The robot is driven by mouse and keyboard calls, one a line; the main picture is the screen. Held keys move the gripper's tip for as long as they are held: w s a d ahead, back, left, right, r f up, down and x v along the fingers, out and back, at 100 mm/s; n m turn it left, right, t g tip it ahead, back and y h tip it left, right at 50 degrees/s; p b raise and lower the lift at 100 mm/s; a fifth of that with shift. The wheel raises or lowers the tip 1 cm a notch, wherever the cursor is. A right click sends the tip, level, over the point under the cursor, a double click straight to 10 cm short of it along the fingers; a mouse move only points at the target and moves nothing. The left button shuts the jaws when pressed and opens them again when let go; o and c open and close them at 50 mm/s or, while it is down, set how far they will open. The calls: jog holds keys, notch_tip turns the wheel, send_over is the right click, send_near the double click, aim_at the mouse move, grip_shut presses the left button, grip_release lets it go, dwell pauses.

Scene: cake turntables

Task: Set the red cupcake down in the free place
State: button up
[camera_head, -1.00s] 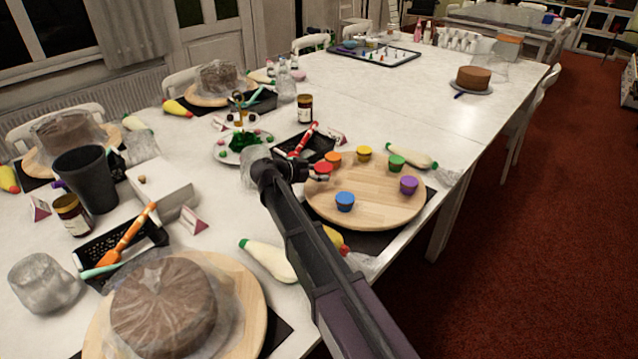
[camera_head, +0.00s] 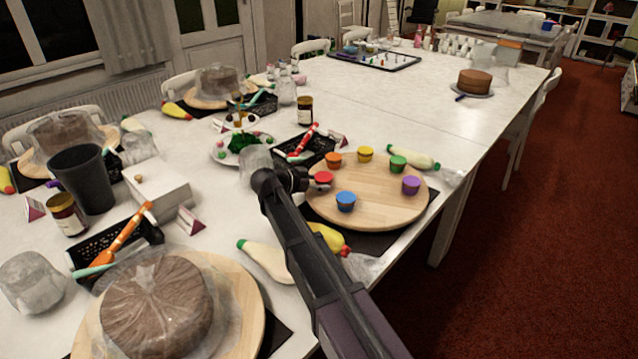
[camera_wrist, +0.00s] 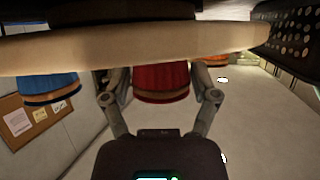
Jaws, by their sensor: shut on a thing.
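The red cupcake (camera_head: 323,178) is at the left edge of the round wooden turntable (camera_head: 385,208), between the orange cupcake (camera_head: 333,160) and the blue cupcake (camera_head: 345,201). My gripper (camera_head: 311,182) reaches it from the left and is shut on it. In the upside-down wrist view, the red cupcake (camera_wrist: 161,80) sits between both fingers (camera_wrist: 160,92), upright against the board's rim (camera_wrist: 130,48). I cannot tell whether its base touches the board. The blue cupcake (camera_wrist: 50,88) shows beside it. The yellow (camera_head: 365,154), green (camera_head: 398,163) and purple (camera_head: 410,185) cupcakes stand around the rim.
A black tray with a red-handled tool (camera_head: 303,141) lies just behind my gripper. A clear glass (camera_head: 256,168) stands left of it. A yellow piping bag (camera_head: 328,237) lies in front of the turntable. The turntable's centre and front right are bare.

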jog(key=o, duration=1)
jog(key=shift+r, duration=0.1)
jog(key=shift+r+p, duration=0.15)
jog(key=shift+p, duration=0.2)
jog(key=p+v, duration=0.4)
jog(key=v, duration=0.8)
